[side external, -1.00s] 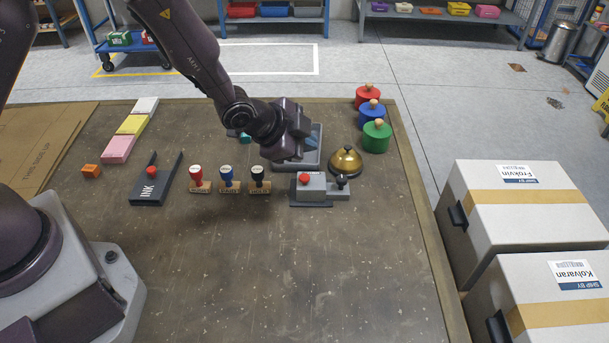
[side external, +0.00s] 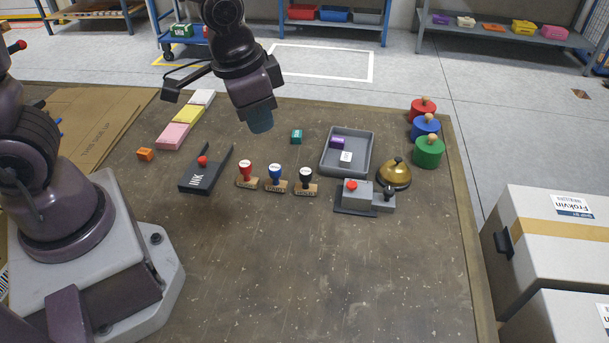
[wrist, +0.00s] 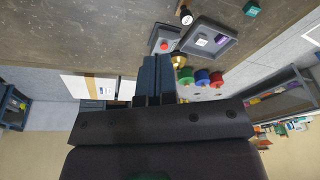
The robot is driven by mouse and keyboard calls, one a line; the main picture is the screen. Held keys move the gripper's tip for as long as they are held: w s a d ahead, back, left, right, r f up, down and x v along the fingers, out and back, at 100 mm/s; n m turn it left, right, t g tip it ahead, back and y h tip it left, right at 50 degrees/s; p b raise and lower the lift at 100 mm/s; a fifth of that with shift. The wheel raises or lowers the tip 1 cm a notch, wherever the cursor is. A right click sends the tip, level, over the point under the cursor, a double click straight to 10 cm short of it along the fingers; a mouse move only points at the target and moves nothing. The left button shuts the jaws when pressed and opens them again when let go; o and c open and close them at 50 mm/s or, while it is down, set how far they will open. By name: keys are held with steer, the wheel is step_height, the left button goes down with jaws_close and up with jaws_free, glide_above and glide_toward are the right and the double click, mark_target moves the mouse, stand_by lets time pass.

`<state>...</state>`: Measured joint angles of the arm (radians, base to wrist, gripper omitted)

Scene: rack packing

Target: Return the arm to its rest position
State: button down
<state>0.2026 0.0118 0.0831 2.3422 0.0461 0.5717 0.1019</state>
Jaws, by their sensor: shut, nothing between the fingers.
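My gripper (side external: 261,124) is raised above the back middle of the table, pointing down, shut and empty. In the wrist view the two blue-grey fingers of my gripper (wrist: 154,75) lie together with nothing between them. The grey tray (side external: 326,165) stands to its right on the table, with a purple block (side external: 337,143) and a white block (side external: 346,158) inside. A teal block (side external: 296,137) lies on the table between my gripper and the tray.
Stamps with red (side external: 246,170), blue (side external: 275,174) and black (side external: 306,176) tops stand mid-table. The front table is clear.

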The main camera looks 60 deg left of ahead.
steer(key=s+a+r+n+t, duration=0.3)
steer(key=s+r, duration=0.7)
steer(key=r, duration=0.2)
steer(key=shift+s, duration=0.1)
